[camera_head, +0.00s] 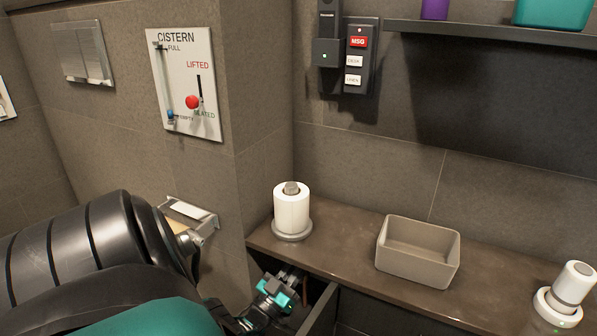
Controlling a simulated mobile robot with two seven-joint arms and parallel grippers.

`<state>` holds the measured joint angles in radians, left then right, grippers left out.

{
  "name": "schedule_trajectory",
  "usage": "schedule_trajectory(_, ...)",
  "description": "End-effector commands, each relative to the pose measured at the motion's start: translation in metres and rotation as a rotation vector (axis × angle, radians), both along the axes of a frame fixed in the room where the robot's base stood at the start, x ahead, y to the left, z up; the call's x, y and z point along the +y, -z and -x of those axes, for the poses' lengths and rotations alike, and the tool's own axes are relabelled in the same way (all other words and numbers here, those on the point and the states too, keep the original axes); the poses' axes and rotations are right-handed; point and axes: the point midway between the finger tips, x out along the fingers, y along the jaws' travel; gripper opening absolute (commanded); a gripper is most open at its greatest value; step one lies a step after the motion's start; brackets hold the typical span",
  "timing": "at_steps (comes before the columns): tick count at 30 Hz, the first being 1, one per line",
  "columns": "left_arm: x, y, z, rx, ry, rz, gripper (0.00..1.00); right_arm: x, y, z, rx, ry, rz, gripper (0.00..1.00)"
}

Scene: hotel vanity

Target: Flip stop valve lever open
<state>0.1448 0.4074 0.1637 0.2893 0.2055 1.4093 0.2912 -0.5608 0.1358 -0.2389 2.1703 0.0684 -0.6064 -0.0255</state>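My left arm comes in from the lower left, and its teal-and-dark gripper (283,287) is low beside the front of the counter, near an open cabinet space. The fingertips are small and dark there, and I cannot tell whether they are apart or closed, or whether they touch anything. I cannot make out the stop valve or its lever; the inside of the cabinet is mostly hidden by the gripper and the counter. A white cistern board (186,80) hangs on the wall, with a red knob (192,102) near SEATED and a blue marker (171,114) near EMPTY. My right gripper is out of view.
The brown counter (340,250) carries a paper roll on a stand (291,212), an empty beige bin (418,272) and a white device (568,288). A cabinet panel (321,314) stands right of my gripper. A wall-mounted holder (185,212) is behind my arm.

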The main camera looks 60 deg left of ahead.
Motion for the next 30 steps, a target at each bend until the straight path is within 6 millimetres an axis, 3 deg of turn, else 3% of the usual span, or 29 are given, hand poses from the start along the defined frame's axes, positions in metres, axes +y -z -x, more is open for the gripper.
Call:
schedule_trajectory(14,0.0016,0.0005,0.0015,-0.005,-0.003,0.013,0.0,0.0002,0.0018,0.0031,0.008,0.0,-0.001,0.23)
schedule_trajectory(15,0.0016,0.0005,0.0015,-0.005,-0.003,0.013,0.21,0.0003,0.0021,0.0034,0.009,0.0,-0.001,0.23)
schedule_trajectory(21,0.0013,0.0004,0.0011,-0.005,-0.002,0.012,0.39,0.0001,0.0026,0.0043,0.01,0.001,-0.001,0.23)
schedule_trajectory(30,-0.0004,0.0009,0.0008,-0.005,0.0,0.011,0.39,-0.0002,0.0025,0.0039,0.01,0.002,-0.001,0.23)
